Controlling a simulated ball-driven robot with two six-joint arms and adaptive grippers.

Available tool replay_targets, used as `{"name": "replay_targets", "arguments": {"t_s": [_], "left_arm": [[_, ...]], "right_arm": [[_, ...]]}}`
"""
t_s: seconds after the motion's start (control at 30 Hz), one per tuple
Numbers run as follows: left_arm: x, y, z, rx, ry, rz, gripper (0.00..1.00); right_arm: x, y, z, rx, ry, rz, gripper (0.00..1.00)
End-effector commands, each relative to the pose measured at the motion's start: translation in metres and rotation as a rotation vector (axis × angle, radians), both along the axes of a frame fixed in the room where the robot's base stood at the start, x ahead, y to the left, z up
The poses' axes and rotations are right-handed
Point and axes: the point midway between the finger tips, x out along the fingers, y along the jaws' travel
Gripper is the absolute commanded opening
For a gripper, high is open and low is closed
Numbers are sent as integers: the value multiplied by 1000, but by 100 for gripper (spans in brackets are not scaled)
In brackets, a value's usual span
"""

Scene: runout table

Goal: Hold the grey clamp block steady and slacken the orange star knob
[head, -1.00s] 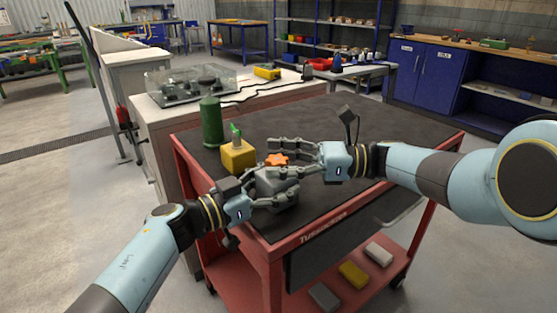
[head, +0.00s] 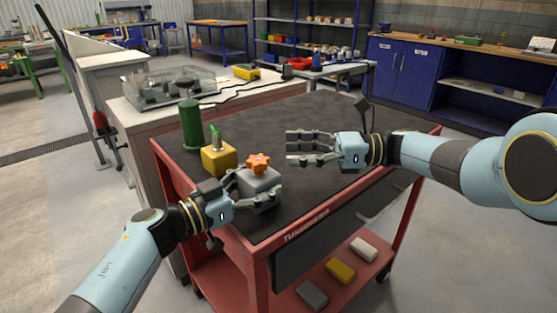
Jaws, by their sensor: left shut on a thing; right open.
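The grey clamp block (head: 262,184) stands on the dark top of the red cart, near its front left corner. The orange star knob (head: 258,163) sits on top of the block and is in full view. My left gripper (head: 262,202) is shut on the grey clamp block from the left and front, and its fingers hide part of the block's lower faces. My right gripper (head: 288,147) is open and empty. It is to the right of and beyond the knob, apart from it, with its fingers pointing left.
A yellow block (head: 218,158) with a green top part stands just behind and left of the clamp block. A green cylinder (head: 190,125) stands behind that. Several blocks lie on the lower shelf.

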Motion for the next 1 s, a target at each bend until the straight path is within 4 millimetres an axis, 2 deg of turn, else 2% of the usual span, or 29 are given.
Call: {"name": "replay_targets", "arguments": {"t_s": [0.03, 0.13, 0.23, 0.33, 0.47, 0.57, 0.67, 0.8, 0.9, 1.0], "left_arm": [[0, 0, -1, 1, 2, 0, 6], [0, 0, -1, 1, 2, 0, 6], [0, 0, -1, 2, 1, 1, 6], [0, 0, -1, 2, 1, 1, 6], [0, 0, -1, 1, 2, 0, 6], [0, 0, -1, 1, 2, 0, 6], [0, 0, -1, 1, 2, 0, 6], [0, 0, -1, 1, 2, 0, 6], [0, 0, -1, 1, 2, 0, 6], [0, 0, -1, 1, 2, 0, 6]], "right_arm": [[16, -1, 16, -8, -32, -33, 64], [37, -4, 33, -23, -65, -123, 64], [45, -9, 43, -23, -90, -218, 64], [42, -15, 49, -11, -107, -306, 64], [19, -21, 52, 15, -121, -402, 64], [-8, -24, 50, 34, -125, -453, 64], [-39, -25, 40, 40, -122, -474, 64], [-71, -24, 13, 29, -83, -470, 64], [-82, -23, -4, 21, -51, -470, 64], [-81, -17, -8, 21, -39, -470, 64]]}}
